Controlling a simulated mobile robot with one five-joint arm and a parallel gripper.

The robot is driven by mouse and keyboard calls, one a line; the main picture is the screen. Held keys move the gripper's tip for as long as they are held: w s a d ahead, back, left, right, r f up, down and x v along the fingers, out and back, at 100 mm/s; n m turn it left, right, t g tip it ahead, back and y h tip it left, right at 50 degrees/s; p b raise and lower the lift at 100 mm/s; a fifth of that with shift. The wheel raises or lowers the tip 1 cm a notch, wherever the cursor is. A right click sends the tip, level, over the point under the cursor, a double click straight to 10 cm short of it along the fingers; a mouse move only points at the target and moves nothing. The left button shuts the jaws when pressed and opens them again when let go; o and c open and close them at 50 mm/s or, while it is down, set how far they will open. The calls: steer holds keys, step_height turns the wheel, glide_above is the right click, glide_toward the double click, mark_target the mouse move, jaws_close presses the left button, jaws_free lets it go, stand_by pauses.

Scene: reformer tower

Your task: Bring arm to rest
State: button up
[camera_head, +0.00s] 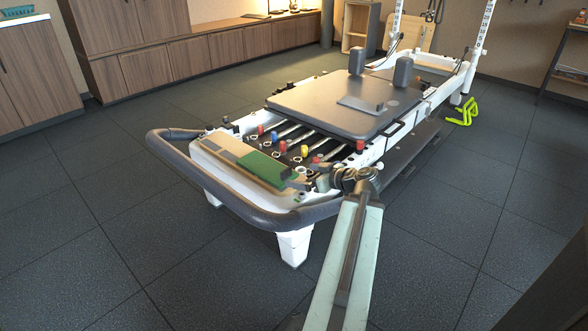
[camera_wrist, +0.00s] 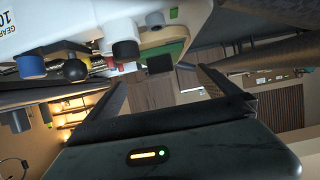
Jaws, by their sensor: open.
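My arm (camera_head: 345,265) reaches up from the bottom of the head view to the front end of the reformer (camera_head: 345,104). Its wrist joint shows beside the reformer's front right corner; whether it touches cannot be told. My gripper (camera_wrist: 163,82) shows in the wrist view with its two dark fingers apart and nothing seen between them. In the head view its fingers cannot be made out clearly. The wrist view is tilted, with the reformer's white frame edge (camera_wrist: 100,22), a blue knob (camera_wrist: 30,66) and a black ball knob (camera_wrist: 75,70) above the fingers.
Wooden cabinets (camera_head: 150,68) line the back left. A bright green stand (camera_head: 463,111) is on the floor at right. The dark tiled floor (camera_head: 90,210) is clear at left.

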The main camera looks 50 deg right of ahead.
steer(key=shift+v, duration=1.05)
steer(key=shift+d, duration=0.1)
